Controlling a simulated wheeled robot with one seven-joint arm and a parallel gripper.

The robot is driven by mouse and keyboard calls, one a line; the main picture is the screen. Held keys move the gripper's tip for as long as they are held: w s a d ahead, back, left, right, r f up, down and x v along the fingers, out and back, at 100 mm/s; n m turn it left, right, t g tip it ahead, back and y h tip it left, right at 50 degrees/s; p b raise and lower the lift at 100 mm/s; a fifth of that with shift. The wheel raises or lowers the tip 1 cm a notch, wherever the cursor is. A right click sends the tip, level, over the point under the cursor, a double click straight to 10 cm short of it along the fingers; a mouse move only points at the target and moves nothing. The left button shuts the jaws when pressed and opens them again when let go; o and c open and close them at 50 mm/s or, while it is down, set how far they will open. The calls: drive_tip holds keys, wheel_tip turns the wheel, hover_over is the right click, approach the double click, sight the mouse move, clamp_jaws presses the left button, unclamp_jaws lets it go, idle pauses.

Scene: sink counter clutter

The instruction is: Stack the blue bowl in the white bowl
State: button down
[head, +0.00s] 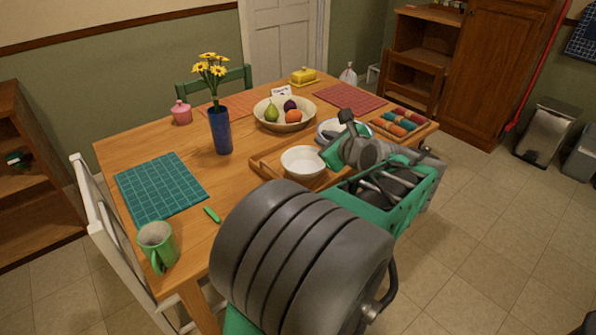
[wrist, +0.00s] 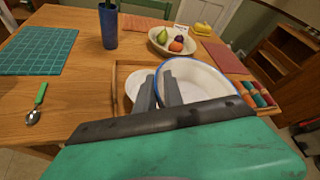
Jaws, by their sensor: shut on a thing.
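The blue bowl (wrist: 208,82), white inside with a blue rim, fills the centre-right of the wrist view. My gripper (wrist: 158,80) is shut on its left rim, one finger on each side of the wall. In the head view the blue bowl (head: 326,128) is partly hidden behind my gripper. The white bowl (head: 302,160) sits upright on a wooden tray (head: 264,169). In the wrist view the white bowl (wrist: 134,84) is just left of the blue bowl, partly covered by my fingers. I cannot tell how high the blue bowl is held.
A fruit bowl (head: 268,122) and a blue vase with yellow flowers (head: 221,132) stand behind the tray. A box of coloured rolls (head: 400,121) is at the right. A green mat (head: 160,186), a green mug (head: 157,246) and a green-handled spoon (wrist: 36,105) are at the left.

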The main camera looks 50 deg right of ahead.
drive_tip(key=w+f, duration=0.2)
drive_tip(key=w, duration=0.2)
drive_tip(key=w+f+b, duration=0.1)
drive_tip(key=w+f, duration=0.2)
drive_tip(key=w, duration=0.1)
drive_tip(key=w+f+b, duration=0.1)
drive_tip(key=w+f, duration=0.2)
drive_tip(key=w, duration=0.1)
drive_tip(key=shift+w+f, duration=0.1)
drive_tip(key=shift+f, duration=0.15)
drive_tip(key=shift+w+a+f+b, duration=0.1)
drive_tip(key=shift+w+f+b, duration=0.05)
drive_tip(key=shift+f, duration=0.85)
drive_tip(key=shift+w+f+b, duration=0.1)
drive_tip(key=shift+f+b, duration=0.05)
drive_tip(key=shift+f, duration=0.8)
drive_tip(key=c, duration=1.5)
unclamp_jaws()
drive_tip(key=shift+f, duration=0.1)
drive_tip(key=shift+o, duration=0.2)
drive_tip(key=shift+s, duration=0.1)
